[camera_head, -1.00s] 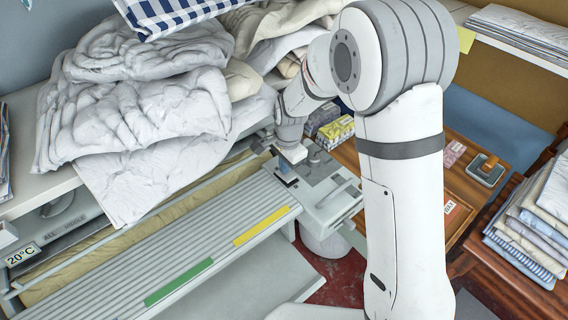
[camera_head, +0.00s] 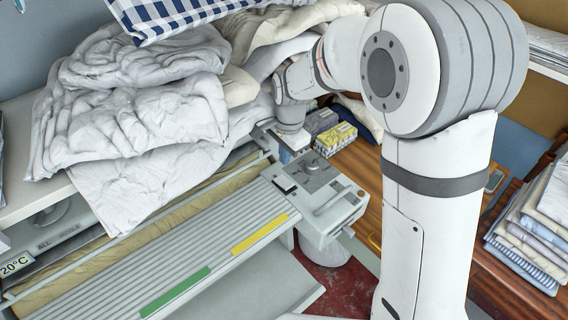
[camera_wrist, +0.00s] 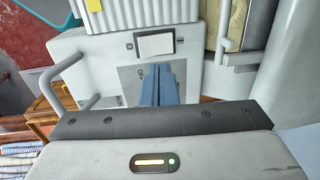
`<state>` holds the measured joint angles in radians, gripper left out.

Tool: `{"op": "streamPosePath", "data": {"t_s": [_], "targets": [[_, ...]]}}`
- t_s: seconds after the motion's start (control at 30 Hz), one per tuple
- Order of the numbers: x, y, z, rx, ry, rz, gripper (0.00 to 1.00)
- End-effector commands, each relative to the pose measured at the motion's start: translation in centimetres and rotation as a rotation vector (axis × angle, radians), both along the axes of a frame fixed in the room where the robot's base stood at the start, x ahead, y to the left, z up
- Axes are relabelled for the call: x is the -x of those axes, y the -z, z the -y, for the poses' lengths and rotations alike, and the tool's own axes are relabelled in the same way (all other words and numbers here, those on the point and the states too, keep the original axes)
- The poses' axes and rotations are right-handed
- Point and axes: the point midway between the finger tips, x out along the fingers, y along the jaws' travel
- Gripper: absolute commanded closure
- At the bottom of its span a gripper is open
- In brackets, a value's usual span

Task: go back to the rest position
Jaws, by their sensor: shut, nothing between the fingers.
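My gripper shows in the wrist view as two blue fingers (camera_wrist: 157,85) pressed together, with nothing between them. They are over the grey control panel (camera_wrist: 135,75) at the end of the ironer, close to a white rocker switch (camera_wrist: 155,44). In the head view my wrist and the white gripper body (camera_head: 294,140) hang just behind the ironer's end housing (camera_head: 318,222); the fingertips cannot be made out there. The switch (camera_head: 285,184) and the panel are in plain view. My upper arm covers part of the right side.
Crumpled white linen (camera_head: 150,100) is heaped on the shelf left of my wrist. Yellow and grey boxes (camera_head: 335,138) stand on a wooden table close to its right. Folded cloths (camera_head: 530,225) are stacked at far right.

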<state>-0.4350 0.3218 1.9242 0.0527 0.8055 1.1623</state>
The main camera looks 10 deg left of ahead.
Motion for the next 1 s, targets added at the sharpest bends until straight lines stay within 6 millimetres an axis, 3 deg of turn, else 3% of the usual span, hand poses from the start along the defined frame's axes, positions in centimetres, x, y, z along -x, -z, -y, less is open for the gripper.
{"op": "streamPosePath", "data": {"t_s": [0.57, 0.67, 0.77, 1.0], "targets": [[0.1, -0.5, 0.4, 0.001, -0.006, 0.003, 1.00], [0.7, -1.7, 2.0, 0.002, -0.039, 0.018, 1.00], [2.1, -3.8, 5.0, 0.009, -0.110, 0.047, 1.00], [8.2, -8.3, 13.2, 0.056, -0.348, 0.130, 1.00]]}}
